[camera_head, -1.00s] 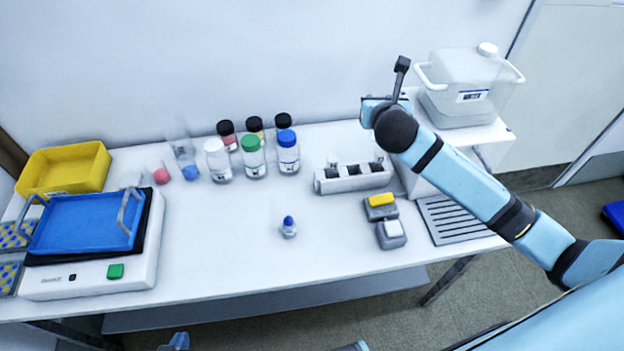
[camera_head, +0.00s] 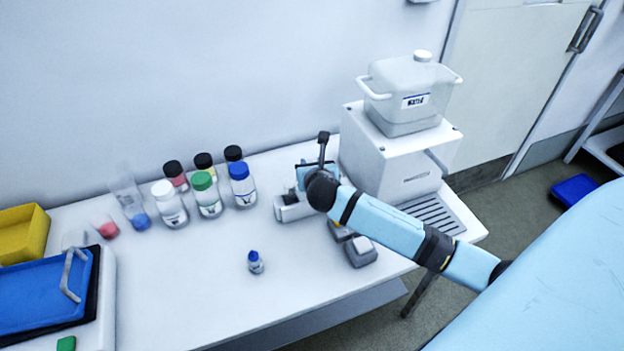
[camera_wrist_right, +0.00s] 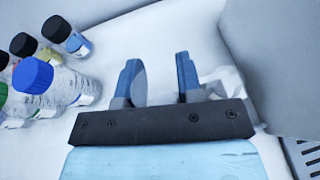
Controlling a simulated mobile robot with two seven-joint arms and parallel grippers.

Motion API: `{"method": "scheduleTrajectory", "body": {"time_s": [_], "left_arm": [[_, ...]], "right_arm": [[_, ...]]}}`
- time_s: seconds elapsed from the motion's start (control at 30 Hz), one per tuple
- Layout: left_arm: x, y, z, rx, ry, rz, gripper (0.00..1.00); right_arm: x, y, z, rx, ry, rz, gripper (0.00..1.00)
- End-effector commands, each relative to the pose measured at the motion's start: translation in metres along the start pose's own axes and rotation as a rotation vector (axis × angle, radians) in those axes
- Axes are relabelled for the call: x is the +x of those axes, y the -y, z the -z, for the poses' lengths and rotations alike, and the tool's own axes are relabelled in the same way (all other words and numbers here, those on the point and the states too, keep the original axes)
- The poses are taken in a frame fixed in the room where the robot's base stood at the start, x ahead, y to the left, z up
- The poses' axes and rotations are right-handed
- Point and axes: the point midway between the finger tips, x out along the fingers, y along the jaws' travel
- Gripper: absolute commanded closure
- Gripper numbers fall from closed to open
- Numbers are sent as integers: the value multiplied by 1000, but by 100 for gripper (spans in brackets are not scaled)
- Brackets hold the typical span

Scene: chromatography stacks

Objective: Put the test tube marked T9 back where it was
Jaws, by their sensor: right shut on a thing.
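My right gripper (camera_head: 312,172) is over the back of the bench, at the white rack (camera_head: 292,208), and its arm hides most of that rack. In the right wrist view my right gripper (camera_wrist_right: 158,75) has its two blue fingers apart with a pale, see-through thing between them. I take this to be the test tube (camera_wrist_right: 152,85); no T9 mark is readable. Whether the tube touches the rack cannot be told. My left gripper is not in view.
Capped bottles (camera_head: 208,195) stand left of the rack. A small blue-capped vial (camera_head: 255,262) stands in front. Grey blocks (camera_head: 360,252) lie beneath my arm. A white machine (camera_head: 385,160) bearing a jug (camera_head: 405,95) stands right. The bench front is mostly clear.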

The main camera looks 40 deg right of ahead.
Motion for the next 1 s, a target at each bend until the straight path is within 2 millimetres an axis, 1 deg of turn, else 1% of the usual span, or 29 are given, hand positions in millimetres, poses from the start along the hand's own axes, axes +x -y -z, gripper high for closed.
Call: {"method": "scheduleTrajectory", "body": {"time_s": [0.13, 0.33, 0.4, 0.73, 0.77, 0.8, 0.83, 0.87, 1.0], "left_arm": [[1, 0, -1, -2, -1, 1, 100], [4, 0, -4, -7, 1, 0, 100], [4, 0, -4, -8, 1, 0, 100], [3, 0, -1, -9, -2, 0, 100], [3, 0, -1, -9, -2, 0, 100], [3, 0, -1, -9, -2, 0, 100], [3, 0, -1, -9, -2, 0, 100], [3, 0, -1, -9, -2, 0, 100], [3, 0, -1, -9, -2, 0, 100]], "right_arm": [[4, 0, 10, -1, 0, 0, 89], [16, 0, 39, 0, -2, 1, 89], [17, 0, 41, -1, 0, 0, 89], [18, 0, 43, -2, 1, 0, 89], [18, 0, 43, -2, 1, 0, 62], [18, 0, 43, -2, 1, -1, 53], [18, 0, 43, -2, 1, -1, 46], [18, 0, 43, -2, 1, 0, 41], [18, 0, 43, -1, 1, -1, 41]]}}
